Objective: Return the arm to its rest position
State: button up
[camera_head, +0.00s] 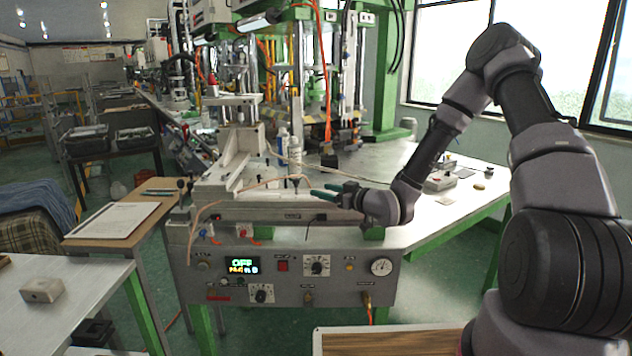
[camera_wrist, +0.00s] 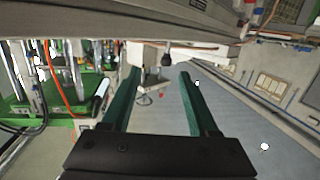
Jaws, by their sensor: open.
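My gripper (camera_head: 326,193) is at the end of my arm, which reaches in from the right in the head view. It points left, just above the front of the wax injection machine (camera_head: 290,268). In the wrist view, the two green fingers of my gripper (camera_wrist: 158,95) stand apart with nothing between them. The machine's panel has a lit display (camera_head: 242,265) reading "OFF" on its top line, knobs and a round gauge (camera_head: 381,266). I cannot tell whether the fingers touch the machine.
A white bottle (camera_head: 294,160) stands on the machine's table behind my gripper. A grey block (camera_head: 41,290) lies on the near left table (camera_head: 85,300). A small wooden table with a paper (camera_head: 112,220) stands at left. A wooden board (camera_head: 390,343) is at the bottom.

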jog(key=s+d+r+m+g+h, duration=0.1)
jog(key=s+d+r+m+h, duration=0.3)
jog(key=d+r, duration=0.5)
jog(key=s+d+r+m+g+h, duration=0.2)
jog(key=d+r+h, duration=0.4)
jog(key=d+r, duration=0.25)
jog(key=s+d+r+m+g, duration=0.1)
jog(key=s+r+m, duration=0.2)
jog(key=s, duration=0.8)
jog(key=s+d+r+m+g, duration=0.1)
jog(key=s+d+r+m, duration=0.1)
jog(key=s+r+m, duration=0.2)
jog(key=s+r, duration=0.3)
jog(key=s, duration=0.5)
jog(key=shift+s+d+r+y, duration=0.2)
jog(key=shift+s+r+y, duration=0.05)
jog(key=shift+s+y, duration=0.05)
